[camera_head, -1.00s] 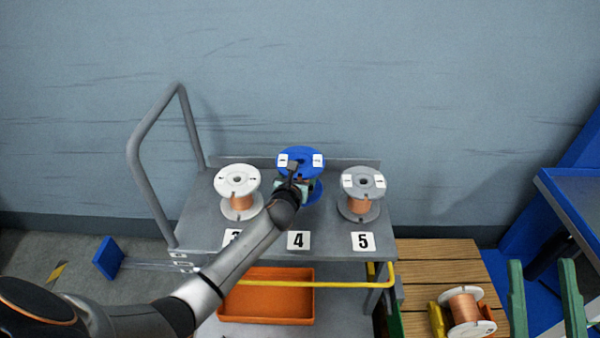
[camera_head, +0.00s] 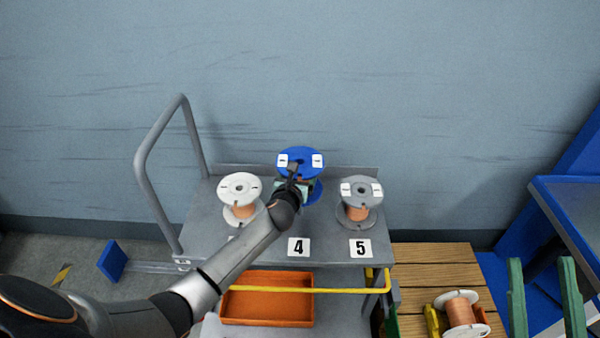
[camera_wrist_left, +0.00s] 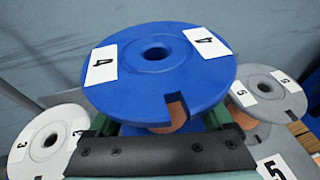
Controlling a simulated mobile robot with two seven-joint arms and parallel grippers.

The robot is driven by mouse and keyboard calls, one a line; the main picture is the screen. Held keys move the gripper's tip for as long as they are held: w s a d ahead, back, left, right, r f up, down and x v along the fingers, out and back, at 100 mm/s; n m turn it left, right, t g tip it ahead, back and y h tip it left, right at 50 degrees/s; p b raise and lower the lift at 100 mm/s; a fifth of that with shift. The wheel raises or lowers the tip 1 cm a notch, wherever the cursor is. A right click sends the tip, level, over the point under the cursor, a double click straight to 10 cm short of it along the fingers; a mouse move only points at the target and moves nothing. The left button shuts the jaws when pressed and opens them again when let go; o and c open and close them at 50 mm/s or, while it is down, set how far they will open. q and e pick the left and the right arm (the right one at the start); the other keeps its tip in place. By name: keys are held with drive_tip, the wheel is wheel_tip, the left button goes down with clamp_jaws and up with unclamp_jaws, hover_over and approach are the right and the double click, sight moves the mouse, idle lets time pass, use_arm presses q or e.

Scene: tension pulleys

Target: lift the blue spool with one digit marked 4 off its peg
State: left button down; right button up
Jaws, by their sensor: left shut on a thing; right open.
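The blue spool (camera_head: 301,161) has two white labels on its top flange, and copper wire shows below it. In the left wrist view the blue spool (camera_wrist_left: 160,75) fills the middle, level-looking, and each label reads 4. My left gripper (camera_head: 292,184) is shut on the spool just under the top flange. Its green fingers (camera_wrist_left: 235,125) show beside the spool in the left wrist view. The peg is hidden beneath the spool. My right gripper (camera_head: 544,262) is open and empty at the lower right, far from the spools.
A white spool (camera_head: 239,187) stands left of the blue one and a grey spool (camera_head: 361,190) right, on a grey cart (camera_head: 330,250) with a handle (camera_head: 142,165). An orange tray (camera_head: 266,308) is below. Another copper spool (camera_head: 461,310) lies by wooden slats (camera_head: 430,265).

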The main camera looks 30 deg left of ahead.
drive_tip(key=shift+r, duration=0.15)
drive_tip(key=shift+r+p, duration=1.7)
drive_tip(key=shift+p, duration=0.2)
drive_tip(key=shift+r, duration=0.15)
wheel_tip(320, 180, up, 4)
drive_tip(key=p, duration=0.4)
drive_tip(key=shift+r, duration=0.15)
